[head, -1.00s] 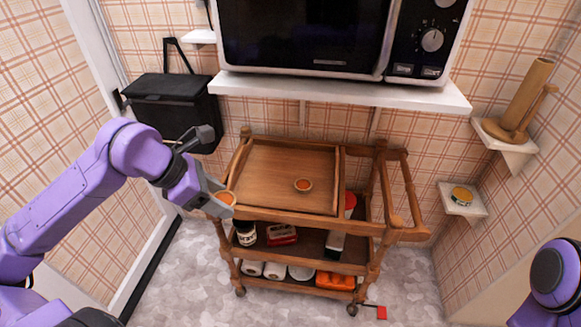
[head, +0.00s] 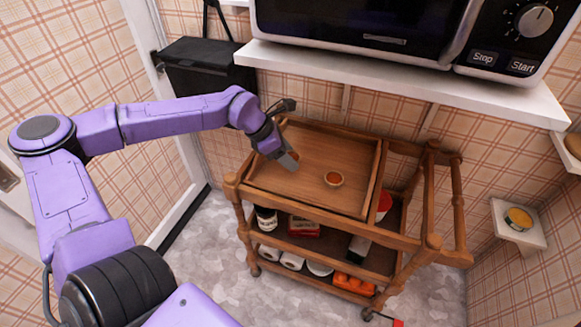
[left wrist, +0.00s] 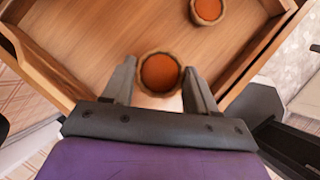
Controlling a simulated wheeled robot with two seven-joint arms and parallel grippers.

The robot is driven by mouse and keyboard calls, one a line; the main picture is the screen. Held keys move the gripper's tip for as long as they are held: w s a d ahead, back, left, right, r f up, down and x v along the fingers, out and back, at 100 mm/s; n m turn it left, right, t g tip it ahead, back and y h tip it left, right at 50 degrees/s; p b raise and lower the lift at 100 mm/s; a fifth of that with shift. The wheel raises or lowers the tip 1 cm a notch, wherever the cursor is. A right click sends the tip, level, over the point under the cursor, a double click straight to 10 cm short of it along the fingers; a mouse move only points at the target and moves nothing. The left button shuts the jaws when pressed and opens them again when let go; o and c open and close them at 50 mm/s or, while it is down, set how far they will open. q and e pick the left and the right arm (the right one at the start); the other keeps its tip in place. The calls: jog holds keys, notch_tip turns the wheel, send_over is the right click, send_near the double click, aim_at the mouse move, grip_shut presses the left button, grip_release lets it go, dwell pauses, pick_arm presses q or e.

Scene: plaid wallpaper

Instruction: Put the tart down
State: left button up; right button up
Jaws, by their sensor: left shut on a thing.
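My left gripper (head: 289,160) is over the left part of the cart's wooden top tray (head: 310,199). In the left wrist view the gripper (left wrist: 160,80) is shut on a small round tart (left wrist: 160,73) with an orange filling and a brown crust. The tart sits between the two fingers, over the tray's boards; I cannot tell whether it touches them. In the head view the fingers mostly hide it. A second, similar tart (head: 333,178) lies on the tray to the right, and it also shows in the left wrist view (left wrist: 208,10). My right gripper is out of view.
The tray has raised wooden edges. A microwave (head: 370,20) stands on a white shelf (head: 400,78) above. A small wall shelf (head: 519,238) holds a yellow-topped tin (head: 518,218).

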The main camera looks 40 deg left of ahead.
aim_at(289, 172)
pick_arm(q)
jog(key=f, duration=0.2)
jog(key=w+f+b, duration=0.1)
jog(key=shift+w+f, duration=0.1)
jog(key=shift+f, duration=0.55)
jog(key=shift+f, duration=0.1)
jog(key=o, duration=1.1)
jog(key=shift+c, duration=0.2)
